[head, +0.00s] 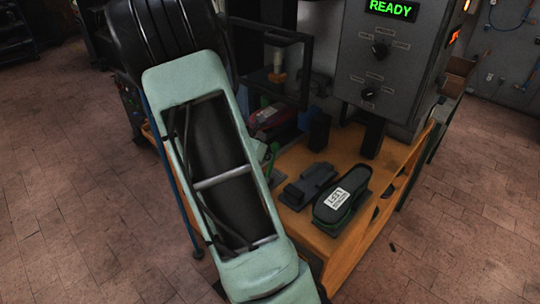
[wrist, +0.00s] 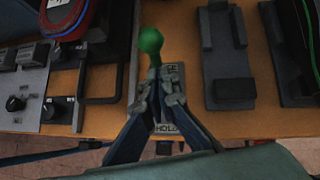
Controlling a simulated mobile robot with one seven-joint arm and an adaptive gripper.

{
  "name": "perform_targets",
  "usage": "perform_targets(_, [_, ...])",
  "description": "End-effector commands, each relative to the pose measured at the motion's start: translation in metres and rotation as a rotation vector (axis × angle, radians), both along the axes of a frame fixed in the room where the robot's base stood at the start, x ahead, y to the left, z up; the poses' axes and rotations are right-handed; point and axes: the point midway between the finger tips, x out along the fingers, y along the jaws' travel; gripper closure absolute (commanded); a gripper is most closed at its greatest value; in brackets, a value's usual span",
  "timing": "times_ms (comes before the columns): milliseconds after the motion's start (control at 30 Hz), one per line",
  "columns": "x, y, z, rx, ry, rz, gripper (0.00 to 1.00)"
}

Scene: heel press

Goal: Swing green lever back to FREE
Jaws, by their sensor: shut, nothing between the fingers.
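The green lever's round knob (wrist: 150,42) shows in the wrist view, just beyond my fingertips, with its stem running down toward them. In the head view a small green part of the lever (head: 272,155) shows beside my arm. My gripper (wrist: 160,78) is shut, its fingertips close to the lever stem; I cannot tell if they touch it. A grey label plate (wrist: 167,127) lies under the fingers; HOLD reads at its near end, and the far-end word is partly covered. My gripper is hidden behind my arm in the head view.
A black sole-shaped piece with a white label (head: 340,198) and a dark block (head: 308,184) sit on the orange bench (head: 338,247). A grey control box (head: 392,60) shows READY. In the wrist view, a black frame (wrist: 106,62) stands left and a dark holder (wrist: 226,60) right.

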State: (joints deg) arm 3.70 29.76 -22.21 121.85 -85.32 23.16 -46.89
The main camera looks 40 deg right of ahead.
Motion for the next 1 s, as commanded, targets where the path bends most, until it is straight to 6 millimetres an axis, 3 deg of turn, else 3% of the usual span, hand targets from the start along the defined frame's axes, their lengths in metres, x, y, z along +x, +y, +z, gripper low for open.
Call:
perform_targets(100, [0.005, 0.012, 0.011, 0.000, -0.001, 0.003, 1.00])
perform_targets(533, [-0.009, 0.044, 0.080, 0.004, -0.003, 0.004, 1.00])
perform_targets(700, [-0.012, 0.049, 0.092, 0.003, -0.001, 0.004, 1.00])
perform_targets(1000, [-0.013, 0.050, 0.094, 0.004, 0.002, 0.004, 1.00])
